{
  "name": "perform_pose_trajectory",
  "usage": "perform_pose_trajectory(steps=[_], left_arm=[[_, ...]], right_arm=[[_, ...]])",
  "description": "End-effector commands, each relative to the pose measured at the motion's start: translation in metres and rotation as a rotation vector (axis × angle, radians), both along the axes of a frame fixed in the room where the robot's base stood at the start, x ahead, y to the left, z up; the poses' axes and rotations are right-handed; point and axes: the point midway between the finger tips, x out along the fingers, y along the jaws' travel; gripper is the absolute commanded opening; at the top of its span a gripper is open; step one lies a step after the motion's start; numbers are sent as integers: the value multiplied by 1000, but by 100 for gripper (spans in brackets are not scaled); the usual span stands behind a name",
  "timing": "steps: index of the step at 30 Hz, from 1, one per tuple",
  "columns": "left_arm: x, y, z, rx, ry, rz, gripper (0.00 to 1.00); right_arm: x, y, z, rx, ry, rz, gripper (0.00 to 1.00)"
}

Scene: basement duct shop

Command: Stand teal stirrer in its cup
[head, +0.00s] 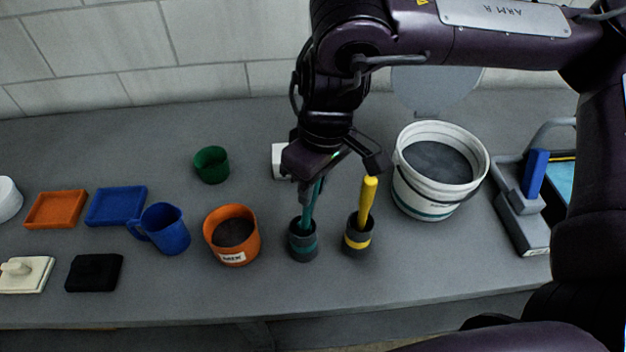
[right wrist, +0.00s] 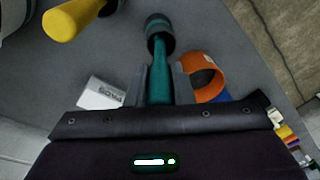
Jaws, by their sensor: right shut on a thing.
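The teal stirrer (head: 308,208) is between the fingers of my right gripper (head: 312,186), which is shut on it. The stirrer stands nearly upright with a slight tilt. Its lower end appears to be inside the mouth of the dark cup with a teal band (head: 303,246); whether it touches the bottom is hidden. In the right wrist view the stirrer (right wrist: 159,78) runs from between the fingertips to the teal-banded cup (right wrist: 158,36). My left gripper is in neither view.
A yellow stirrer (head: 367,200) stands in a yellow-banded cup (head: 357,242) close on the right. An orange pot (head: 231,251) is close on the left. A white bucket (head: 440,196) stands right, a green cup (head: 211,165) behind left, a blue mug (head: 168,232) farther left.

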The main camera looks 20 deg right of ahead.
Motion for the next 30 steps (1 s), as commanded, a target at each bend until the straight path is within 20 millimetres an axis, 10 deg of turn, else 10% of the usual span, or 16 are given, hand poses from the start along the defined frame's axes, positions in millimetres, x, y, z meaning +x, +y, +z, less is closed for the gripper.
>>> perform_pose_trajectory(steps=[7,8,13,30], left_arm=[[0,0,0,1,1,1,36],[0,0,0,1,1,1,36],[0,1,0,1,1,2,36],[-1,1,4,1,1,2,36]], right_arm=[[0,0,0,0,0,0,0],[0,0,0,0,0,0,24],[0,0,0,0,0,0,46],[0,-4,35,0,-7,-1,46]])
